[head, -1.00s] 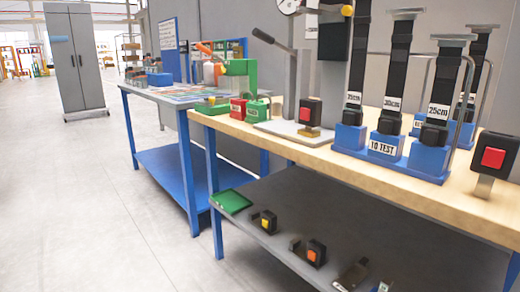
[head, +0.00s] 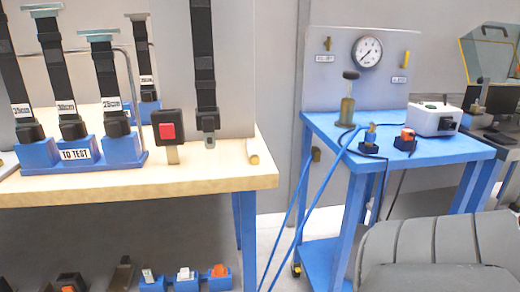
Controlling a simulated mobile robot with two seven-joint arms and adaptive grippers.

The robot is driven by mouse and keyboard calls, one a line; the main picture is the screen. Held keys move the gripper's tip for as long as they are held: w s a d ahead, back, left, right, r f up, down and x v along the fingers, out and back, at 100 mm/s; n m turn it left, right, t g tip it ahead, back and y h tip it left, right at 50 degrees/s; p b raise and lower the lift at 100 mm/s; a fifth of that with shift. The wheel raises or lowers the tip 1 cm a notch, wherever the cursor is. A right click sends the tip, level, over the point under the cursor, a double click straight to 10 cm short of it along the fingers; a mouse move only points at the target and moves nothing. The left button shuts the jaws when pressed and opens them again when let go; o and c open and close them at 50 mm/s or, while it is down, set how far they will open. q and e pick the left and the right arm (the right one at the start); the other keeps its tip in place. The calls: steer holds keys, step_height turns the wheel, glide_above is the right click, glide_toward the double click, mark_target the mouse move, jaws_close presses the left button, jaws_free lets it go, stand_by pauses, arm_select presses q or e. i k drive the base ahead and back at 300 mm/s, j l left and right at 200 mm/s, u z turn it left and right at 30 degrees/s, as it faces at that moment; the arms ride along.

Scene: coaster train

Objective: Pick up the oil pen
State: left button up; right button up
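I cannot pick out an oil pen with certainty in the head view. Neither of my grippers is in view.
A blue rack (head: 122,150) labelled "TO TEST" and a red-button buckle (head: 167,132) stand on the bench. Right of a gap is a blue table (head: 440,159) with a gauge (head: 367,52), a white box (head: 434,119) and hanging blue hoses. A grey ribbed seat-like shape (head: 440,250) fills the bottom right.

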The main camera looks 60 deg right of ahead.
mark_target(255, 158)
steer(key=z, duration=1.6)
